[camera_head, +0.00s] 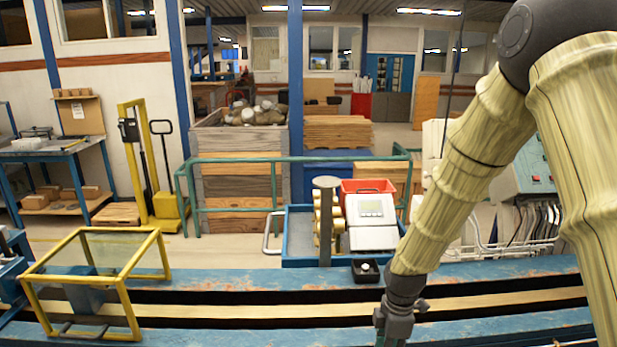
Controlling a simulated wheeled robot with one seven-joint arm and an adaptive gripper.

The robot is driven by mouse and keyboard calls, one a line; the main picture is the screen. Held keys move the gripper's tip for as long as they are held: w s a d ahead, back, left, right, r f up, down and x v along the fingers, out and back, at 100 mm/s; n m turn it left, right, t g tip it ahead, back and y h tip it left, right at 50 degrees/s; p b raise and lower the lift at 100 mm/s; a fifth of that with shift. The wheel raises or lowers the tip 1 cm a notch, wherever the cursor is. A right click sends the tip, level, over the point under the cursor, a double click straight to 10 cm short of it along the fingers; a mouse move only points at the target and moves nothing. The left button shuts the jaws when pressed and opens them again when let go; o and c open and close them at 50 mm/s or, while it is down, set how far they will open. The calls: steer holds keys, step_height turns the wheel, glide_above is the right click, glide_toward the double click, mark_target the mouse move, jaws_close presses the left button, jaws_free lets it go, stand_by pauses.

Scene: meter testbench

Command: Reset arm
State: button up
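My arm comes in from the upper right of the head view and reaches down to the front of the bench. My gripper (392,338) is at the bottom edge of the picture, over the blue bench (250,275). Its fingertips are cut off or too small to make out, so I cannot see whether it is open or shut. No object shows in it. A white meter (373,236) with a small display stands in a blue tray behind the bench, left of my forearm. A small black box (366,271) with a light round knob sits in front of the meter.
A yellow-framed clear guard (95,284) stands at the left of the bench. A grey post (326,222) rises beside the meter. A green rail (240,160) runs behind. A grey control cabinet (528,175) with cables is partly hidden behind my arm. The bench's middle is clear.

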steer(key=s+d+f+m, duration=0.2)
steer(key=s+f+m, duration=1.1)
steer(key=s+f, duration=0.95)
steer(key=s+d+f+m+b, duration=0.1)
steer(key=s+f+m, duration=0.4)
steer(key=s, duration=0.4)
steer(key=shift+s+d, duration=0.25)
steer(key=shift+d, duration=0.05)
